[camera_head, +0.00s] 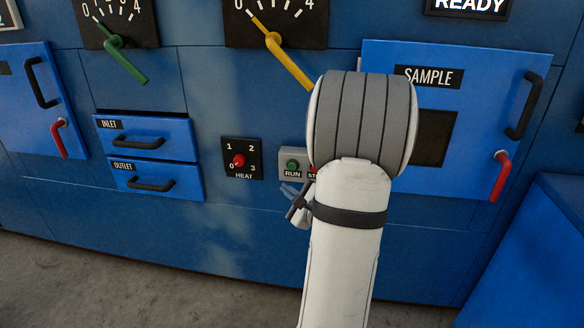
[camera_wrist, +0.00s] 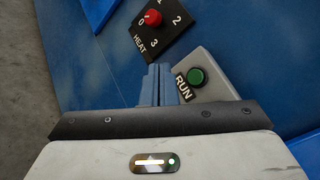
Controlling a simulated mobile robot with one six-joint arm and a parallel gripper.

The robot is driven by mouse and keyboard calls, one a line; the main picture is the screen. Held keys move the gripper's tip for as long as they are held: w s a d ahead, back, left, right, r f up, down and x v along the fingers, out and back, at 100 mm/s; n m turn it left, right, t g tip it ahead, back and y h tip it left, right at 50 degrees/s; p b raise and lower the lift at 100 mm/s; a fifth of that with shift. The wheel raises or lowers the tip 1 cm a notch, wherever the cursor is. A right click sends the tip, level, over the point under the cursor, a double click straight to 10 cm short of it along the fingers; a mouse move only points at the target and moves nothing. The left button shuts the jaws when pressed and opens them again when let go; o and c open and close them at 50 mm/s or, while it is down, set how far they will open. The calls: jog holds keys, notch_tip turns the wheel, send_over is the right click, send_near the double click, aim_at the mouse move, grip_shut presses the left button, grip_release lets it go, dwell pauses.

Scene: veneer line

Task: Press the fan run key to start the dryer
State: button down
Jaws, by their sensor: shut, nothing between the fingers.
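The green RUN key (camera_head: 292,166) sits on a small grey box on the blue machine front, left of a red key labelled "ST…" that my arm partly hides. In the wrist view the green RUN key (camera_wrist: 197,76) is just right of my fingertips. My gripper (camera_head: 287,190) is shut and empty, just below the RUN key in the head view. In the wrist view its blue fingers (camera_wrist: 160,70) are together, pointing at the panel beside the RUN label. I cannot tell whether the fingertips touch the box.
The HEAT knob (camera_head: 239,160), red on a black plate, is left of the key box. INLET (camera_head: 143,138) and OUTLET (camera_head: 157,180) drawers are further left. The SAMPLE door (camera_head: 470,75) is right, behind my arm. A green lever (camera_head: 125,60) and yellow lever (camera_head: 290,65) are above.

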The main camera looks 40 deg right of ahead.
aim_at(292, 167)
jog(key=shift+w+d, duration=1.2)
jog(key=shift+d, duration=0.2)
jog(key=shift+w+d, duration=1.15)
jog(key=shift+d, duration=0.2)
jog(key=shift+d, duration=0.1)
jog(key=shift+w+d, duration=0.2)
jog(key=shift+w, duration=0.1)
jog(key=shift+w+d+b, duration=0.25)
jog(key=shift+d+b, duration=0.05)
dwell(0.5)
jog(key=shift+s+a, duration=0.1)
dwell(0.4)
jog(key=shift+s+a+b, duration=0.45)
jog(key=shift+a, duration=0.05)
